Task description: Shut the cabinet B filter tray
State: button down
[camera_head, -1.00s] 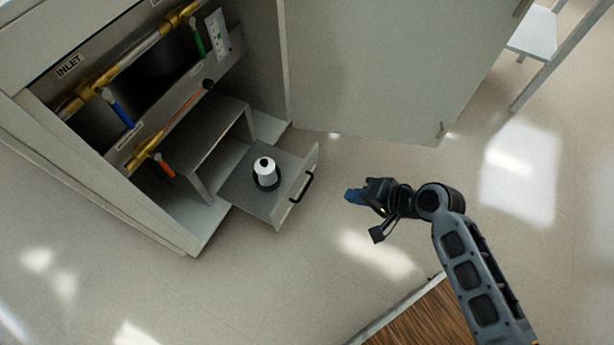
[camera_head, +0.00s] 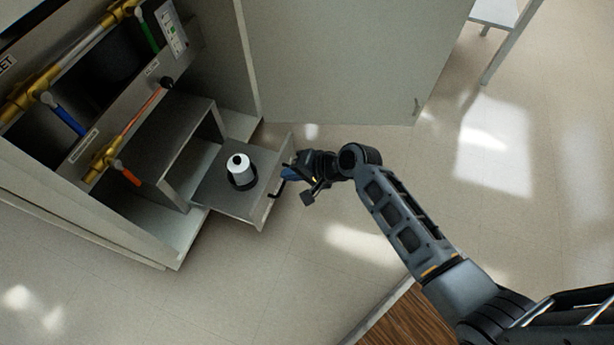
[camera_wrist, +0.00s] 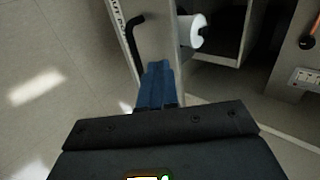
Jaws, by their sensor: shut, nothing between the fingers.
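The filter tray (camera_head: 226,196) is a grey drawer standing pulled out from under a metal housing at the bottom of the open cabinet (camera_head: 140,240). A white filter canister (camera_head: 239,170) stands upright on it in a dark ring. The tray's front panel carries a black bar handle (camera_wrist: 137,32). My gripper (camera_head: 288,174) is at the outer side of the front panel, by the handle. Its blue fingers (camera_wrist: 157,85) are shut and empty, pointing at the panel beside the handle. I cannot tell whether they touch it. My gripper hides part of the handle in the head view.
The cabinet's grey door (camera_head: 345,60) stands open behind the tray. Inside the cabinet are brass pipes with blue (camera_head: 68,118), green and orange-handled valves. A wooden surface (camera_head: 408,322) is at the bottom. A white stool (camera_head: 500,30) stands top right. Floor in front is clear.

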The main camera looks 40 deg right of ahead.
jog(key=shift+w+a, duration=0.5)
jog(key=shift+w, duration=0.35)
